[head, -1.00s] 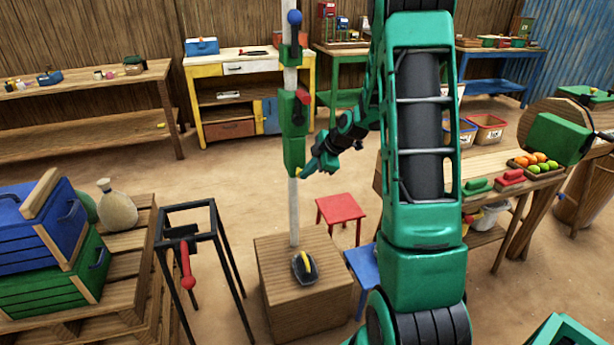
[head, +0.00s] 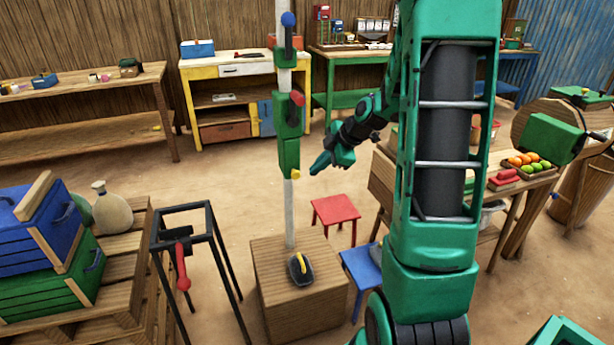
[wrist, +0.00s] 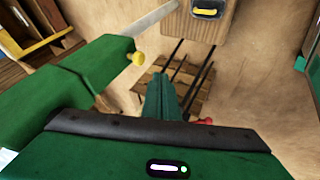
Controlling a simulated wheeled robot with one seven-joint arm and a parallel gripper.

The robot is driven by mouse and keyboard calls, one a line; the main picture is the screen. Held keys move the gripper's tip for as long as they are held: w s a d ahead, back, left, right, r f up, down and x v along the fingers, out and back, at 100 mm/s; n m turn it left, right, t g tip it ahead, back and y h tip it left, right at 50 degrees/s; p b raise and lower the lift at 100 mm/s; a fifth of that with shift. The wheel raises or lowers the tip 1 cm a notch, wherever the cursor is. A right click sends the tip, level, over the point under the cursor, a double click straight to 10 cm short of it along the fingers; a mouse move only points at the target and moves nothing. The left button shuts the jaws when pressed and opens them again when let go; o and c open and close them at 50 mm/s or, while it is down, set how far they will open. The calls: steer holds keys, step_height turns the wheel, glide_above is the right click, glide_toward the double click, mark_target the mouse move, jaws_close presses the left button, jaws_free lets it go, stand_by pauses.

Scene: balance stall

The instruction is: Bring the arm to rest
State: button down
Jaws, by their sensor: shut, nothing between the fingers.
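My gripper (head: 321,165) is shut and empty, held in the air just right of the pole. In the wrist view its closed fingers (wrist: 163,98) point out over the floor. The pale upright pole (head: 290,210) rises from a wooden block and carries green boxes (head: 289,150) with a blue-knobbed lever (head: 288,20), a red-ended lever (head: 296,98) and a yellow knob (head: 296,174). The yellow knob also shows in the wrist view (wrist: 137,58), left of the fingers and apart from them. My arm stands bent at the right and hides part of the table behind it.
The wooden block (head: 275,310) bears a dark item with a yellow top (head: 301,268). A black metal frame (head: 185,212) with a red handle (head: 183,278) stands left. Red (head: 336,210) and blue (head: 362,262) stools stand near the block. Open floor lies behind the pole.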

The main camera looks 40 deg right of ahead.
steer(key=shift+v, duration=1.3)
steer(key=shift+s, duration=0.1)
steer(key=s+a+r+m+g+h, duration=0.1)
steer(key=s+a+m+g, duration=0.1)
steer(key=s+m, duration=0.4)
steer(key=s+a+r+m+g, duration=0.1)
steer(key=s+m, duration=0.6)
steer(key=s, duration=0.8)
steer(key=s+a+r+m+g+h, duration=0.1)
steer(key=s+a+m+g, duration=0.2)
steer(key=s+m, duration=0.4)
steer(key=s+a, duration=0.1)
steer(key=s, duration=0.2)
steer(key=shift+s+a+r+g+h, duration=0.25)
steer(key=shift+s+a+g+h, duration=0.05)
steer(key=shift+a+g, duration=0.1)
steer(key=shift+w, duration=0.15)
steer(key=shift+w+f, duration=0.25)
steer(key=shift+w, duration=0.2)
steer(key=c, duration=2.4)
jaws_free()
steer(key=shift+c, duration=0.2)
